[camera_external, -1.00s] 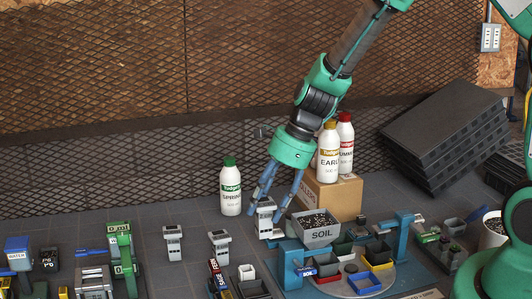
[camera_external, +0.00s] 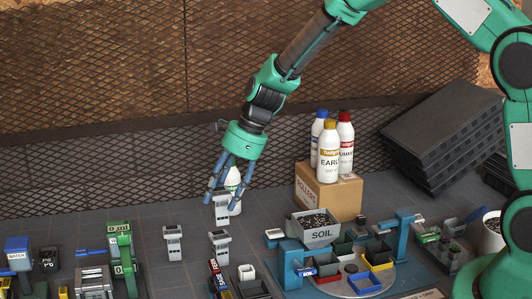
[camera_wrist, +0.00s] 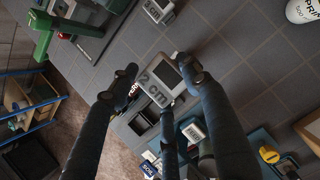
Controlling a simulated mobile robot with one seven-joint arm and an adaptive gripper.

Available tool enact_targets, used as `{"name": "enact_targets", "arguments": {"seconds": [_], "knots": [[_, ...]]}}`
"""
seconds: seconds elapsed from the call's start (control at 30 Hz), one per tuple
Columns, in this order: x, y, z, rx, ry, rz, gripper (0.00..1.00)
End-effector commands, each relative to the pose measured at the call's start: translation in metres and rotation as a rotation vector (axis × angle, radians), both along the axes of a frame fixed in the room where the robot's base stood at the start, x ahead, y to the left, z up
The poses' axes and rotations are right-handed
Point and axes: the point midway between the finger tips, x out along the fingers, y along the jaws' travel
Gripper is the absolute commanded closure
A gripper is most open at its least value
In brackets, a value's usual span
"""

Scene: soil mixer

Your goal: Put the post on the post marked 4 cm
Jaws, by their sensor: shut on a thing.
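My gripper (camera_external: 222,195) is shut on a light grey post (camera_external: 221,209), held up above the table just over the right one of two standing posts. In the wrist view this post (camera_wrist: 160,86) reads "2 cm" and sits between my fingers (camera_wrist: 157,80). The right standing post (camera_external: 219,247) and the left standing post (camera_external: 172,243) are upright on the table, apart from each other. Their markings are too small to read in the external view. A post (camera_wrist: 158,9) at the wrist view's top edge has a cm label whose number I cannot read surely.
A white bottle (camera_external: 237,207) stands just behind the held post, partly hidden. The turntable with bins (camera_external: 360,280) and the soil box (camera_external: 316,233) are to the right. A green stand (camera_external: 121,255) is at the left. Small coloured items lie in front of the standing posts.

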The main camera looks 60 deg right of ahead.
Motion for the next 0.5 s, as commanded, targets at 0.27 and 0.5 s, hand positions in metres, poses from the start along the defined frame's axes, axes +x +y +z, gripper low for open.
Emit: {"name": "enact_targets", "arguments": {"seconds": [0.27, 0.5], "knots": [[0.0003, 0.0001, -0.0001, 0.0, 0.0, 0.0, 0.94], [0.0088, -0.001, -0.0068, 0.001, 0.002, 0.0, 0.93]]}}
